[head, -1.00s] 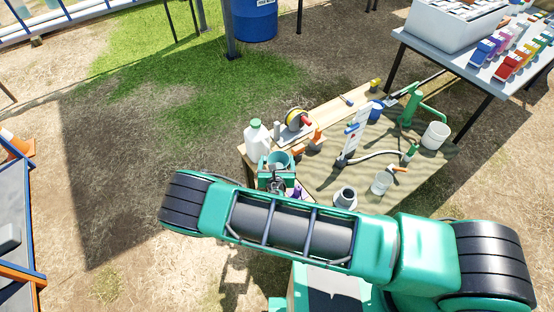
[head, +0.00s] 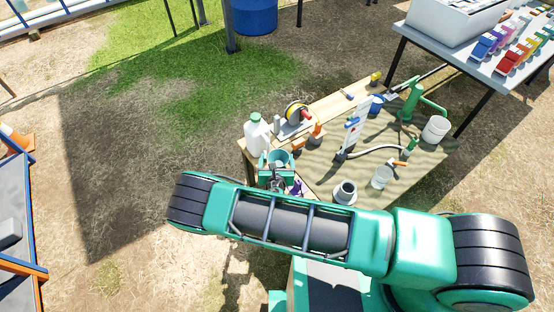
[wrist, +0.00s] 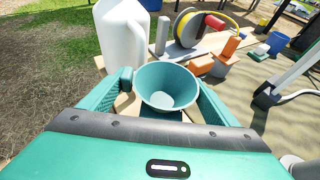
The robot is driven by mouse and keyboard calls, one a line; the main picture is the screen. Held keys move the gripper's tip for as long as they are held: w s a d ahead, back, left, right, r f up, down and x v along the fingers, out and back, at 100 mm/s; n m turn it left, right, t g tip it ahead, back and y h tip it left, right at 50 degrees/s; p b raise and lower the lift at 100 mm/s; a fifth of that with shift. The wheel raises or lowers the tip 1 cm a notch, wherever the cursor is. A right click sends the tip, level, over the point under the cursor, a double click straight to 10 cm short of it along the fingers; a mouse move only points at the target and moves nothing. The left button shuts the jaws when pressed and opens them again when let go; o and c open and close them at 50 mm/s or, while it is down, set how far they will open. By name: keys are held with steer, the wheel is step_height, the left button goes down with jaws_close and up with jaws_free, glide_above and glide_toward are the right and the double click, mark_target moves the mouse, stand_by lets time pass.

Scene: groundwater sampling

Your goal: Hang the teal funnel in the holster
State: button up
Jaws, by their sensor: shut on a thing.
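The teal funnel (wrist: 167,86) is a round cup with its wide mouth facing up, between the two teal fingers of my gripper (wrist: 166,92) in the wrist view. My gripper is shut on it. In the head view the funnel (head: 281,157) shows at the near left corner of the wooden table, close to the white jug. Its lower end is hidden by my gripper. A grey upright socket with a wide collar (head: 345,191) stands on the table's near edge, to the right of my gripper; I cannot tell whether it is the holster.
A white jug (wrist: 122,32) stands just beyond the funnel. Behind are a cable reel (wrist: 190,28) and an orange-handled tool (wrist: 228,47). A white upright board (head: 354,130), a clear cup (head: 382,178) and a green pump (head: 410,102) stand farther right.

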steer(key=shift+f, duration=0.45)
stand_by(0.3)
steer(key=o, duration=1)
steer(key=v, duration=1)
steer(key=shift+s+r, duration=0.15)
steer(key=shift+s, duration=0.15)
